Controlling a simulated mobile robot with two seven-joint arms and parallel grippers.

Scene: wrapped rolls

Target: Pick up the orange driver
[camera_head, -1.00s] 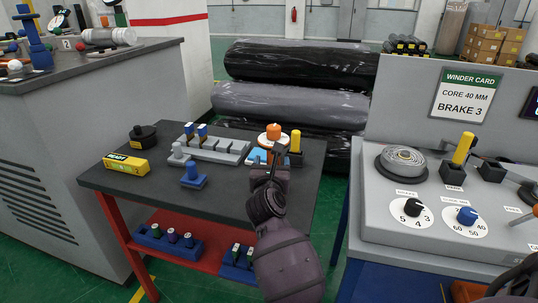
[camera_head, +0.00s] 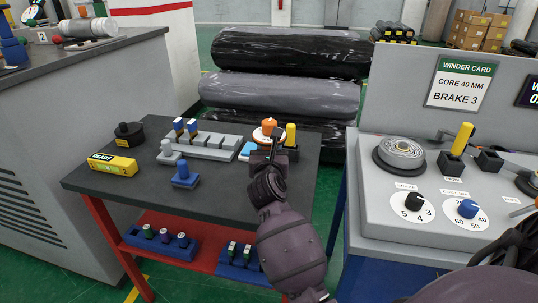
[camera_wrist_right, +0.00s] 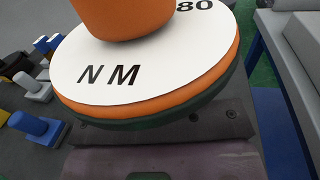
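The orange driver (camera_head: 269,127) has an orange knob on a round white-faced disc and stands upright at the back right of the dark table. In the right wrist view its disc (camera_wrist_right: 105,62), marked NM and 80, fills the upper middle, very near the gripper. My right gripper (camera_head: 272,155) is just in front of the driver, on the near side. In the right wrist view a dark gripper part (camera_wrist_right: 190,126) shows just below the disc, which covers the fingertips. I cannot see whether they touch the driver. My left gripper is not in view.
A yellow-handled tool (camera_head: 291,134) stands close to the driver's right. A grey rack (camera_head: 225,146) and a blue stand (camera_head: 184,177) lie to the left. A yellow READY box (camera_head: 112,165) is further left. The grey winder console (camera_head: 375,205) stands to the right.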

